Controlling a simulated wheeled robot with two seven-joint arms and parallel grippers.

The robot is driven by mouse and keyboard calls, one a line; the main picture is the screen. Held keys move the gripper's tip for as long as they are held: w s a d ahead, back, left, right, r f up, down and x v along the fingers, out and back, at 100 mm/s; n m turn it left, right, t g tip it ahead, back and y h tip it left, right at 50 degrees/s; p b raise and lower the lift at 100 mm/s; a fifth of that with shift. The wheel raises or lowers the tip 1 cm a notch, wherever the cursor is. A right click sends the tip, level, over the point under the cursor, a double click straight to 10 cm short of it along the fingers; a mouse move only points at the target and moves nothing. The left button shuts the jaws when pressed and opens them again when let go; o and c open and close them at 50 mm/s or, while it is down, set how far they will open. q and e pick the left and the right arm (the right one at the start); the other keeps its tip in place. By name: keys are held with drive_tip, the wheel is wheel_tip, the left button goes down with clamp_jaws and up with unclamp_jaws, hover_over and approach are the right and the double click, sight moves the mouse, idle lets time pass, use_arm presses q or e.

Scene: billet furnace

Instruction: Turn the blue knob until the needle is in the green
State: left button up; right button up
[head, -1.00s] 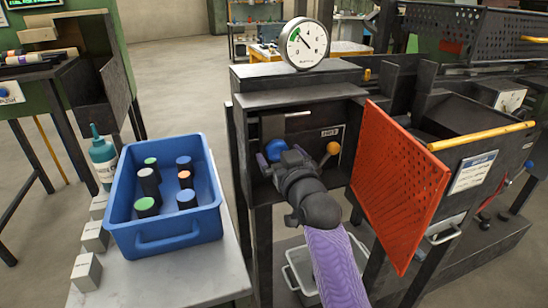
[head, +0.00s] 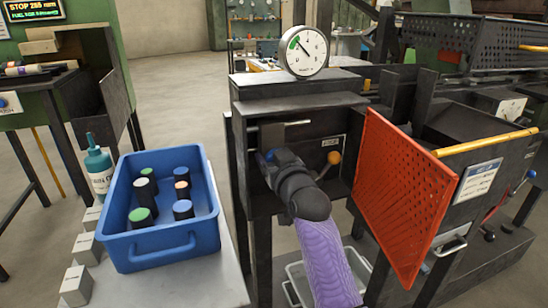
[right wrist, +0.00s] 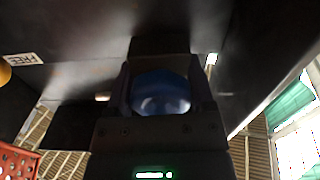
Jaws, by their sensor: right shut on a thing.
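The blue knob (right wrist: 160,92) sits between the fingers of my right gripper (right wrist: 160,100) in the right wrist view. In the head view my right gripper (head: 273,160) reaches into the dark recess and is shut on the knob, hiding nearly all of it. The round white gauge (head: 304,51) stands on top of the housing above. It has a green band at its upper left. A dark needle lies diagonally from upper left to lower right; whether its tip is within the green is too small to tell. My left gripper is not in view.
A yellow-orange ball knob (head: 334,158) is close to the right of my gripper. An orange perforated panel (head: 400,190) stands to the right of the recess. A blue bin (head: 160,250) with several cylinders rests on the bench at left, beside a teal-capped bottle (head: 98,165).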

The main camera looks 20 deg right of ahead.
drive_tip(key=shift+r+p, duration=0.2)
drive_tip(key=shift+p, duration=0.2)
drive_tip(key=shift+r+m+p, duration=0.1)
drive_tip(key=shift+m+p, duration=1.1)
drive_tip(key=shift+f, duration=0.3)
drive_tip(key=o, duration=1.2)
drive_tip(key=shift+s, duration=0.2)
use_arm(q)
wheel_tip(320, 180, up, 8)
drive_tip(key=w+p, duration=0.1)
drive_tip(key=p, duration=0.3)
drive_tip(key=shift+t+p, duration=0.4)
use_arm(e)
drive_tip(key=s, duration=0.9)
drive_tip(key=shift+s+d, duration=0.15)
drive_tip(key=shift+s, duration=0.1)
